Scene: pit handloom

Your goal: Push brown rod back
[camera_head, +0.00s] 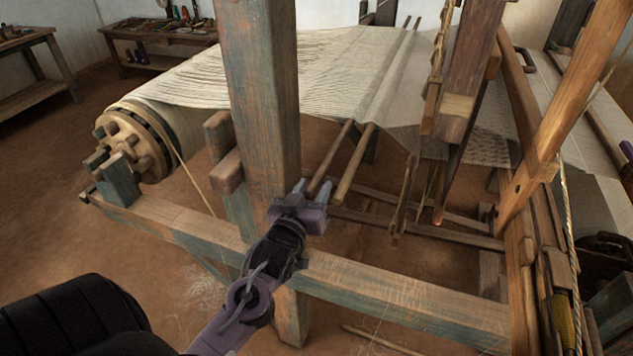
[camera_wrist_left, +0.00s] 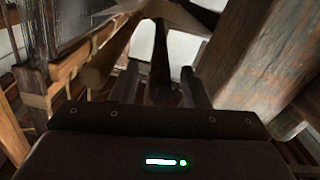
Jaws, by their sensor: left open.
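The darker brown rod (camera_head: 331,160) juts from the stretched warp toward my left gripper, just right of the thick post. A lighter rod (camera_head: 353,166) runs beside it on the right. My left gripper (camera_head: 312,190) is open, with its fingers at the near end of the darker rod. In the left wrist view, the open fingers (camera_wrist_left: 162,88) point forward and a dark rod (camera_wrist_left: 160,55) shows in line with the gap between them. I cannot tell whether they touch it. The rounded end of another rod (camera_wrist_left: 95,77) is left of the fingers. My right gripper is out of view.
The thick post (camera_head: 262,90) stands close left of my gripper. The lower frame beam (camera_head: 390,300) crosses below the forearm. The cloth-like warp (camera_head: 320,70) spreads behind, from the warp roller (camera_head: 130,145). Hanging loom beams (camera_head: 465,80) are at right.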

